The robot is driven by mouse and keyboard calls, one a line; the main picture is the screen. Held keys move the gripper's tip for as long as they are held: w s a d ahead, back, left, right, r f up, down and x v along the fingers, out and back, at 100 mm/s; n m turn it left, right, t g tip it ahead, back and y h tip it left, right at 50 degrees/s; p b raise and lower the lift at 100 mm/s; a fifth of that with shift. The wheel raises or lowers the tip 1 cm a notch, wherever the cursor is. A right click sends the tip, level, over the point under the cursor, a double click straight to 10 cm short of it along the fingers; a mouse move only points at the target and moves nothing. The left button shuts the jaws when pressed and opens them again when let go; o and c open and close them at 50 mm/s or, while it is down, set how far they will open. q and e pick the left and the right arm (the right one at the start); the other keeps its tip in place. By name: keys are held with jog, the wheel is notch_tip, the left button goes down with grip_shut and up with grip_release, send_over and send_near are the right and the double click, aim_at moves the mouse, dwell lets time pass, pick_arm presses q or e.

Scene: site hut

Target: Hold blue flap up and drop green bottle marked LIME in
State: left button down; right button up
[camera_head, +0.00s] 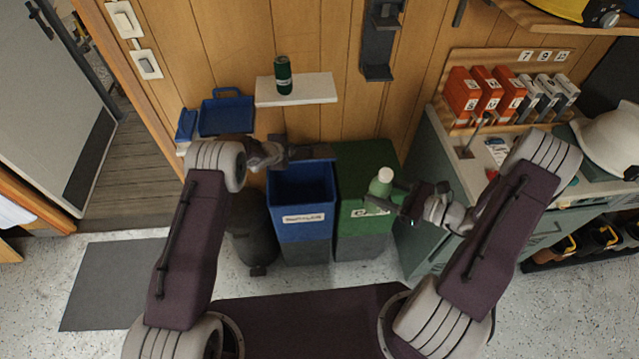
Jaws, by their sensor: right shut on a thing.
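The blue bin (304,225) stands upright on the floor against the wood wall, with a white label on its front. Its top shows a dark blue opening, and its flap seems to be raised at the back, partly hidden by my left gripper (303,153). That gripper is at the bin's back top edge; its fingers are too small to read. My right gripper (396,192) is shut on a green bottle (381,186) with a pale cap. It holds the bottle over the green bin, right of the blue bin. No LIME marking is readable.
The green bin (363,219) stands right beside the blue one. A dark green can (283,75) stands on a white wall shelf (310,90) above. A green cabinet (432,165) with orange boxes is at right. A dark round object (252,243) stands left of the blue bin.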

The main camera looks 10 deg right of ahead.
jog(key=w+f+t, duration=0.2)
jog(key=w+f, duration=0.4)
jog(key=w, duration=0.2)
jog(key=s+a+f+n+g+y, duration=0.1)
jog(key=s+a+f+n+y, duration=0.2)
jog(key=a+f, duration=0.75)
jog(key=w+a+f, duration=0.3)
jog(key=w+f, duration=0.1)
jog(key=w, duration=0.6)
jog(key=shift+w+h, duration=0.3)
jog(key=shift+h, duration=0.1)
